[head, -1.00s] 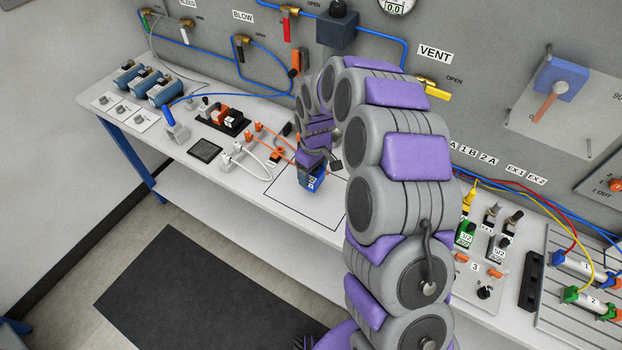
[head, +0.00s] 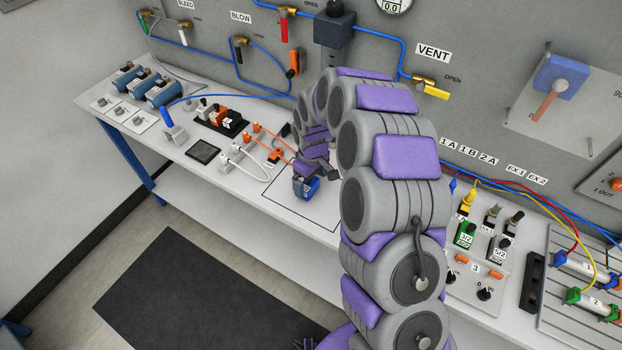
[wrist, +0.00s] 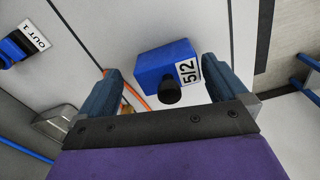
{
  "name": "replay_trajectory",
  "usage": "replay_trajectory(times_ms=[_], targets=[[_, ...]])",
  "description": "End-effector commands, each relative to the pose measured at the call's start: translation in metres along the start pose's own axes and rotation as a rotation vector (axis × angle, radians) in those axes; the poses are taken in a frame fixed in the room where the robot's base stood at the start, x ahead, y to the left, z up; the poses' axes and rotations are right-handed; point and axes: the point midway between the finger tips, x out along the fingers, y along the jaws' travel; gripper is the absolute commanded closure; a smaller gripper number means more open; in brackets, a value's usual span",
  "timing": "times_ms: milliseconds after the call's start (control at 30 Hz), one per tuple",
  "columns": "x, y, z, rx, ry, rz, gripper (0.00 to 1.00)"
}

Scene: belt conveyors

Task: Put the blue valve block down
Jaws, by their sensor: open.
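The blue valve block (head: 307,189) is at the bench top inside a black outlined rectangle, below my gripper (head: 306,172) in the head view. In the wrist view the block (wrist: 160,62) shows a white 5/2 label and a black knob facing the camera. My gripper (wrist: 162,75) is open, with one finger on each side of the block and visible gaps between. The block sits between and slightly beyond the fingertips. Its underside is hidden, so full contact with the bench is hard to tell.
White connectors (head: 232,156) with orange and white cables lie left of the rectangle. The rectangle's bare right part (head: 325,213) is clear.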

Motion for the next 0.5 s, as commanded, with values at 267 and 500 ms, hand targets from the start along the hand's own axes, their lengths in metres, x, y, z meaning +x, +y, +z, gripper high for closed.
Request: replay_trajectory(times_ms=[267, 500], targets=[[-0.007, 0.000, 0.000, -0.001, 0.001, 0.001, 0.00], [-0.042, 0.002, 0.001, -0.001, 0.004, 0.001, 0.00]])
